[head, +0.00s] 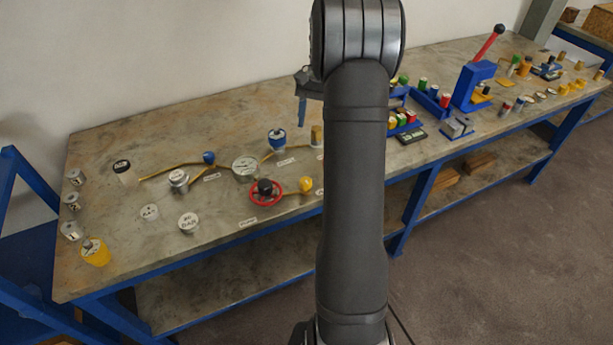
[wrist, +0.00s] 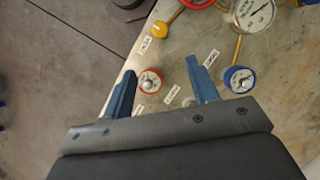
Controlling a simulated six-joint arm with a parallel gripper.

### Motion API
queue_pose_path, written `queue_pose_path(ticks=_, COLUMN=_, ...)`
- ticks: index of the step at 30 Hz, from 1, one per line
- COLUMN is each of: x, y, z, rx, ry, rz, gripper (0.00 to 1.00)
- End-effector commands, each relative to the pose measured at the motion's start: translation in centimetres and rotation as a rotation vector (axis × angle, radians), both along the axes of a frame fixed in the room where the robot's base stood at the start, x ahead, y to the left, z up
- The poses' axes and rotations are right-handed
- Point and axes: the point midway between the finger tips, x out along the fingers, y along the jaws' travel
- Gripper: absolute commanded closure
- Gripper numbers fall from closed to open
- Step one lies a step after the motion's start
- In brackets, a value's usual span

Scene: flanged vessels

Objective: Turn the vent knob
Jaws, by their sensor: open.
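My gripper (wrist: 161,66) is open and empty, its two blue fingers apart above the bench. In the head view the gripper (head: 301,122) shows partly beside my arm. Between the fingers in the wrist view appears a round knob with a red rim and silver centre (wrist: 150,80); contact is not visible. It seems hidden behind my arm in the head view. A blue-rimmed knob (wrist: 238,78) lies right of the right finger; it appears to be the blue knob (head: 277,138) in the head view. Label cards are too small to read, so I cannot tell which knob is the vent.
A gauge (wrist: 254,14), a yellow knob (wrist: 158,29) and a red ring handwheel (head: 266,192) stand close by with brass pipes. Several canisters sit at the bench's left. A blue press (head: 470,85) stands right of my arm. The bench front edge is near the fittings.

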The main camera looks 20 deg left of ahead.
Motion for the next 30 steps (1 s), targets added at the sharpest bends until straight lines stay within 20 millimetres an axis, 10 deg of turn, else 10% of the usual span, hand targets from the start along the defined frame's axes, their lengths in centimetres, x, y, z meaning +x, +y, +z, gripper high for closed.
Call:
queue_pose_path(ticks=21, x=-5.5, y=0.0, z=-13.0, rx=-0.004, ry=0.003, rz=-0.002, gripper=0.46)
queue_pose_path(ticks=30, x=-6.5, y=0.0, z=-15.5, rx=-0.002, ry=-0.001, rz=-0.003, gripper=0.46)
